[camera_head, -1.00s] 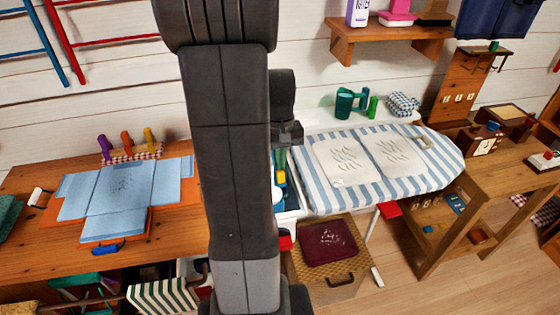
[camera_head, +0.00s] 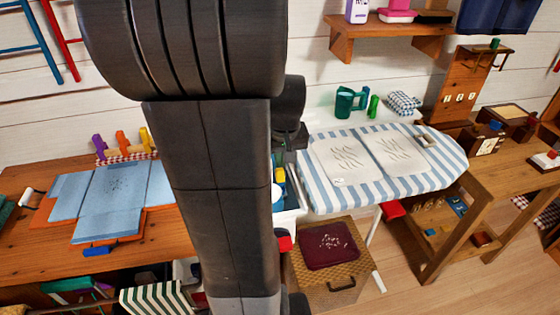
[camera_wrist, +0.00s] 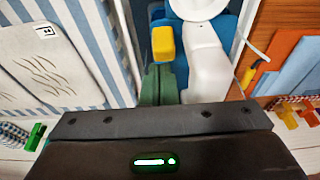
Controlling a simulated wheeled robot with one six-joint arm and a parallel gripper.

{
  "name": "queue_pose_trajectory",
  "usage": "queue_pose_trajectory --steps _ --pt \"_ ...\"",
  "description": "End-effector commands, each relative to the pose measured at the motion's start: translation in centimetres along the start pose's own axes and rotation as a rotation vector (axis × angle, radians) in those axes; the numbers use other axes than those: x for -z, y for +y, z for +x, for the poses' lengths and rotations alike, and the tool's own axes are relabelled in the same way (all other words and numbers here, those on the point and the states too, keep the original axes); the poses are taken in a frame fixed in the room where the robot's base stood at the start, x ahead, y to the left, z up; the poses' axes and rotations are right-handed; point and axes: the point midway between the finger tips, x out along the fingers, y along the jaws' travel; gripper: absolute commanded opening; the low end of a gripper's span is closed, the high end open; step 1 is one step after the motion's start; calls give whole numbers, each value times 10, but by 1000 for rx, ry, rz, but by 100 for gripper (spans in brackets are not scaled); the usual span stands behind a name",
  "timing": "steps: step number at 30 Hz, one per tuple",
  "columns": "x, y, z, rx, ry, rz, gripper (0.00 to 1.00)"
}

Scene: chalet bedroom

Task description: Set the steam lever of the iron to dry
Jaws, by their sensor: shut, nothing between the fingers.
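A blue and white object, which seems to be the iron, stands in the white tray between the wooden table and the ironing board. Its white body (camera_wrist: 207,65) and a yellow block (camera_wrist: 163,43) beside it show in the wrist view; I cannot tell whether the yellow block is the steam lever. No lever marking is readable. In the head view my arm hides most of it. My gripper (camera_wrist: 159,85) has its green fingers together, shut and empty, close beside the white body and below the yellow block. I cannot tell whether they touch.
The striped ironing board (camera_head: 440,170) with two pale sheets lies to the right. The wooden table (camera_head: 150,235) with blue cloth (camera_head: 118,187) lies to the left. A wicker box (camera_head: 310,285) with a dark red top stands in front. A green can (camera_head: 346,101) stands behind the board.

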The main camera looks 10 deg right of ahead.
Motion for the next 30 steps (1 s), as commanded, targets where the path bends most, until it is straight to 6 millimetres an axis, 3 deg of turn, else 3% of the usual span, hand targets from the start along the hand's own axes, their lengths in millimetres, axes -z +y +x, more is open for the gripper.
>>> queue_pose_trajectory --steps 20,30 --pt "-6 0 -5 0 33 0 0" --pt "-2 0 -19 0 32 0 0"
